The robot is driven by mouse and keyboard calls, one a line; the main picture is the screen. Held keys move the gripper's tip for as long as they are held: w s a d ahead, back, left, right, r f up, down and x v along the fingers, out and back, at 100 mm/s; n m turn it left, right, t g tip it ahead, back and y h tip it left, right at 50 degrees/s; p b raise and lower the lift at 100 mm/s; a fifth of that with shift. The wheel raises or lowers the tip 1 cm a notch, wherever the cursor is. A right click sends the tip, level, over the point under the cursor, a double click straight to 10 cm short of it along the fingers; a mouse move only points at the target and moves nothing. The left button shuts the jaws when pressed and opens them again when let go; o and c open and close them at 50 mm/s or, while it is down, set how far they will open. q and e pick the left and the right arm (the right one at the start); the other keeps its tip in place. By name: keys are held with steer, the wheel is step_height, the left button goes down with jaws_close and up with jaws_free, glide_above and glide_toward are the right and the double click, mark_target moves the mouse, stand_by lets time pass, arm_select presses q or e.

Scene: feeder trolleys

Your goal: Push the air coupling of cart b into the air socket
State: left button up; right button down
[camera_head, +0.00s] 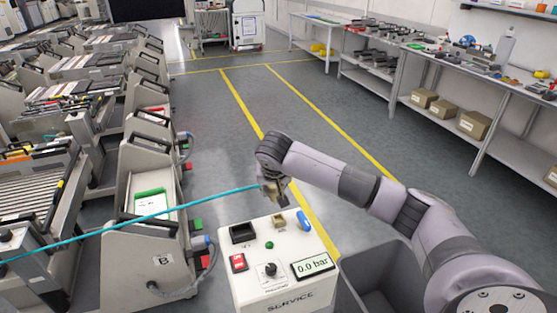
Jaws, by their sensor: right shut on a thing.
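My right gripper (275,196) is above the back of the white service box (277,291), shut on the air coupling at the end of a blue hose (160,213). The coupling itself is mostly hidden by the fingers. The hose runs taut to the left across cart b (144,262), which carries a "B" label. On the box top, a small tan fitting (278,220), perhaps the air socket, lies just below the gripper. I cannot tell whether coupling and fitting touch. The display (312,265) reads 0.0 bar. My left gripper is not in view.
The box top also has a black square opening (242,233), a red switch (238,263), a dark knob (270,269) and a blue ring (303,220). A grey bin (385,273) stands right of the box. Feeder trolleys fill the left; the yellow-lined aisle behind is clear.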

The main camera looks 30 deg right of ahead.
steer(key=shift+d+f+b, duration=0.35)
steer(key=shift+d+f, duration=0.4)
steer(key=shift+d, duration=0.1)
steer(key=shift+f+b, duration=1.5)
steer(key=shift+f, duration=0.85)
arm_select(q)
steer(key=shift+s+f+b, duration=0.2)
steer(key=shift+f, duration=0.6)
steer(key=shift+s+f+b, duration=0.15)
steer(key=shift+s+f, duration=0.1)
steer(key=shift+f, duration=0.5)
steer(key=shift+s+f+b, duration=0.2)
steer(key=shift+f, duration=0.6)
arm_select(e)
steer(key=shift+w+f, duration=0.1)
steer(key=shift+f, duration=0.55)
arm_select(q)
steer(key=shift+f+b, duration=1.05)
arm_select(e)
steer(key=shift+f, duration=1.2)
steer(key=c, duration=1.2)
jaws_free()
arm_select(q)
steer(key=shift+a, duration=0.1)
arm_select(e)
steer(key=shift+o, duration=0.2)
